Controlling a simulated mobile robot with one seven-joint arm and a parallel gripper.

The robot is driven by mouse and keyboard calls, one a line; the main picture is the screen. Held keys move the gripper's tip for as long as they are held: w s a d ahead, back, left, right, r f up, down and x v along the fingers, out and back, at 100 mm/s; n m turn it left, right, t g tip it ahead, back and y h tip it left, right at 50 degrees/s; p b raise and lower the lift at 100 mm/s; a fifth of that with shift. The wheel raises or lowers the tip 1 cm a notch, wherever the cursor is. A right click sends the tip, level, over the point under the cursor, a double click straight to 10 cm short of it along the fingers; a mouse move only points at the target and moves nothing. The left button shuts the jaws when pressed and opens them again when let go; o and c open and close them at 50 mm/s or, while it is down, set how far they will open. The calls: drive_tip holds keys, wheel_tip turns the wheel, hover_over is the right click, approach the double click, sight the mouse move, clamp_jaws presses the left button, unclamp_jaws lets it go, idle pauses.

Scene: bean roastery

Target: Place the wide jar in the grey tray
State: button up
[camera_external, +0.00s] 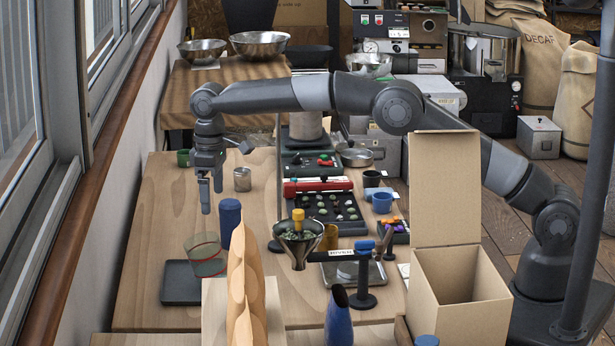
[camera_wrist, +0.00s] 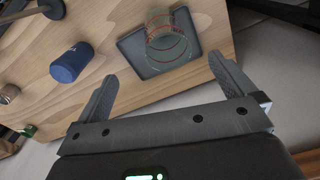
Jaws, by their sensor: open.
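The wide jar (camera_external: 206,258) is clear glass with a red rim line and greenish bands. It stands over the right part of the grey tray (camera_external: 180,290) and looks slightly tilted in the external view. In the wrist view the jar (camera_wrist: 168,40) appears within the outline of the tray (camera_wrist: 146,66); exact contact at its base is hard to tell. My gripper (camera_external: 211,198) is open and empty, pointing down above the table, higher than the jar and apart from it. In the wrist view my two fingers (camera_wrist: 165,76) are spread wide with nothing between them.
A dark blue cylinder (camera_external: 229,222) stands close behind the jar, with a metal cup (camera_external: 242,179) and a green cup (camera_external: 183,158) farther back. A funnel on a stand (camera_external: 298,245) and a cardboard box (camera_external: 455,285) are to the right. A window wall (camera_external: 60,200) borders the left.

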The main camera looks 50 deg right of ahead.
drive_tip(key=s+d+r+m+t, duration=0.1)
drive_tip(key=s+d+r, duration=0.7)
drive_tip(key=d+r, duration=0.25)
drive_tip(key=s+d+r+m+t, duration=0.2)
drive_tip(key=s+d+r, duration=0.5)
drive_tip(key=d+r, duration=0.3)
drive_tip(key=s+d+m+t, duration=0.1)
drive_tip(key=s+d, duration=0.4)
drive_tip(key=s, duration=0.2)
drive_tip(key=s+d+m, duration=0.1)
drive_tip(key=s+d, duration=0.3)
drive_tip(key=s, duration=0.3)
drive_tip(key=s+d+f, duration=0.3)
drive_tip(key=s+f, duration=0.1)
drive_tip(key=s, duration=0.3)
drive_tip(key=s+d+f+m+t, duration=0.1)
drive_tip(key=s+f, duration=0.3)
drive_tip(key=s, duration=0.4)
drive_tip(key=shift+d+t, duration=0.3)
drive_tip(key=shift+d, duration=0.6)
drive_tip(key=shift+s, duration=0.1)
